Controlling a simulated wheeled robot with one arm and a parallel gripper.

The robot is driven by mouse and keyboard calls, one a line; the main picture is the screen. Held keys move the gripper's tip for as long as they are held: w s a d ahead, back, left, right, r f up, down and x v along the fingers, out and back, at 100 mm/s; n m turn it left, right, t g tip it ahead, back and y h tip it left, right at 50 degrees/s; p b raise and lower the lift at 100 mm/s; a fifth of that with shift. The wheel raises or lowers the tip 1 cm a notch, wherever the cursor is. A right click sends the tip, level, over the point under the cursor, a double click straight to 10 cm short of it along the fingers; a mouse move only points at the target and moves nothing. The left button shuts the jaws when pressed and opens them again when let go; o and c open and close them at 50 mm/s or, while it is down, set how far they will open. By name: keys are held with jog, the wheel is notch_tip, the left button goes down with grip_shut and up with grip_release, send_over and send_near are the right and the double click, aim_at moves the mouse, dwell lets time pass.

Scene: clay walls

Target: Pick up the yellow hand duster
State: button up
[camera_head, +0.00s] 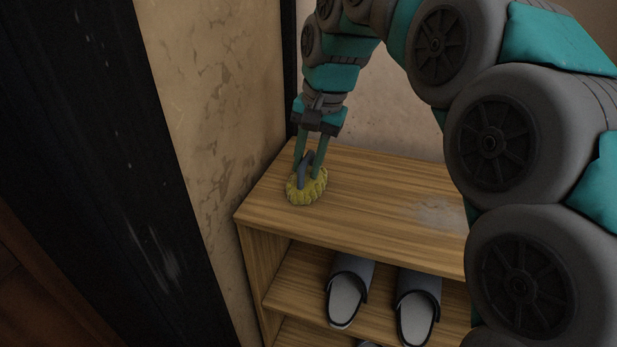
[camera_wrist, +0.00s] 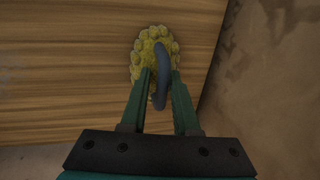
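The yellow hand duster (camera_head: 306,192) sits on the top board of a wooden shelf, near its left end. It has a bumpy yellow pad and a dark grey-blue loop handle standing up. My gripper (camera_head: 309,168) points down over it, with green fingers on either side of the handle. In the wrist view the duster (camera_wrist: 149,48) lies beyond the fingertips, and the handle runs between the two fingers (camera_wrist: 162,75). The fingers are apart, and I cannot tell whether they touch the handle.
The wooden shelf (camera_head: 380,205) stands against clay walls at the back and left. Grey slippers (camera_head: 347,290) rest on its lower board. A dark door frame (camera_head: 150,230) stands at the left. The top board right of the duster is clear.

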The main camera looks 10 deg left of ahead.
aim_at(304, 159)
grip_shut()
jog(key=shift+f, duration=0.1)
dwell(0.4)
jog(key=shift+w+r, duration=0.1)
jog(key=shift+r, duration=1.7)
jog(key=shift+s+r, duration=0.1)
jog(key=shift+s, duration=0.2)
jog(key=s+a+r+b, duration=0.1)
jog(key=s+b, duration=0.1)
jog(key=s, duration=1.3)
jog(key=shift+s+a+r, duration=0.15)
jog(key=shift+s+r, duration=0.1)
